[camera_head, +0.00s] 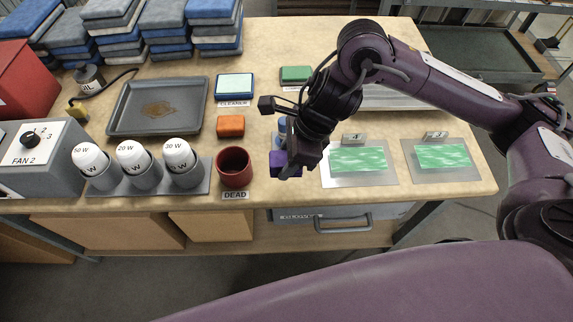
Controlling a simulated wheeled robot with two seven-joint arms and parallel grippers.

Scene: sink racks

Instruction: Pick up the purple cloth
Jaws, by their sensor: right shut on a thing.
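The purple cloth (287,170) is at the front edge of the table, right of the red cup. It is a small purple piece, partly hidden by my right gripper (288,165). My right arm comes in from the right, and its gripper points down and is shut on the purple cloth. I cannot tell whether the cloth touches the table. My left gripper is not in view.
A red cup (234,168) labelled DEAD stands left of the gripper, with an orange block (230,126) behind it. A grey tray (122,124) and three lamps are farther left. Two green-patterned panels (357,159) lie to the right. Stacked cloths fill the back left.

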